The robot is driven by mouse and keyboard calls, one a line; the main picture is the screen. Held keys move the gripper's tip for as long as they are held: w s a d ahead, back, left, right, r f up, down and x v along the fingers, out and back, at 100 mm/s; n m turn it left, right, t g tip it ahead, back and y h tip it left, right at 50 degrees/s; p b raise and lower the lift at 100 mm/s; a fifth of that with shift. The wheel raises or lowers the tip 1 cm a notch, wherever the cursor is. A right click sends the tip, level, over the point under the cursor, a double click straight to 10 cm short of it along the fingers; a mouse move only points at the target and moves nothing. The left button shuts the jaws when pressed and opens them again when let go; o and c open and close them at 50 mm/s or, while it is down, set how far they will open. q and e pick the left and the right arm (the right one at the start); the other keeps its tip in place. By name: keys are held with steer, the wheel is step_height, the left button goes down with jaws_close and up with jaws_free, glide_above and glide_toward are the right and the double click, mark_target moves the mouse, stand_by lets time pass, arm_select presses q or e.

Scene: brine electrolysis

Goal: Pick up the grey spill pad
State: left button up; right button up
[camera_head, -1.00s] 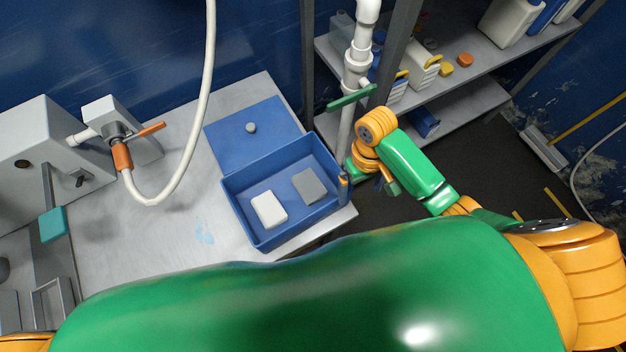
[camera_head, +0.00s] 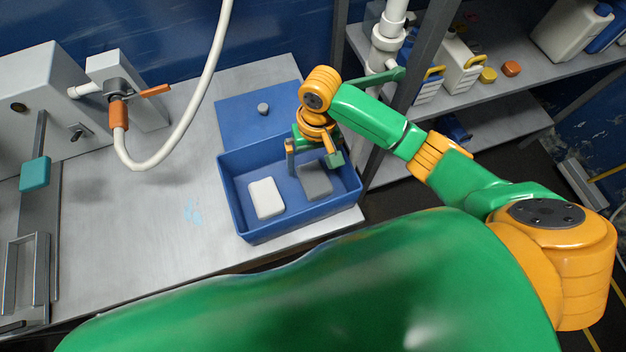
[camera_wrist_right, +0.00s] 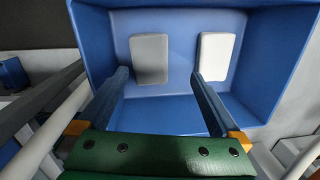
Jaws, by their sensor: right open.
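The grey spill pad (camera_head: 315,181) lies flat in the right part of the open blue box (camera_head: 240,223), with a white pad (camera_head: 266,198) to its left. My right gripper (camera_head: 314,166) is open and empty over the box, at the pad's far edge in the head view. In the right wrist view the grey pad (camera_wrist_right: 150,58) is on the left and the white pad (camera_wrist_right: 216,56) on the right. The open fingers (camera_wrist_right: 160,82) point into the box, the left one near the grey pad's lower left corner. My left gripper is not in view.
The box's blue lid (camera_head: 240,125) with a grey knob lies behind the box on the grey bench (camera_head: 180,235). A white pipe (camera_head: 388,45) and dark post (camera_head: 428,60) stand right of the box. A white hose (camera_head: 195,110) hangs at the left.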

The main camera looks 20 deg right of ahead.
mark_target(314, 176)
steer(key=shift+w+d+f+n+h+b, duration=0.2)
steer(key=shift+w+d+f+n, duration=0.15)
steer(key=shift+f, duration=0.25)
steer(key=shift+w+d+f+n+h+b, duration=0.15)
steer(key=shift+w+f+n+h+b, duration=0.1)
steer(key=shift+w+f, duration=0.25)
steer(key=shift+d+f+t, duration=0.1)
steer(key=shift+f+t, duration=0.2)
steer(key=shift+f, duration=0.15)
steer(key=f, duration=0.5)
steer(key=shift+s+a+f, duration=0.2)
steer(key=shift+s+f, duration=0.1)
steer(key=shift+f, duration=0.4)
steer(key=c, duration=1.2)
step_height(314, 176, up, 10)
steer(key=shift+r+p, duration=0.1)
steer(key=shift+p, duration=0.5)
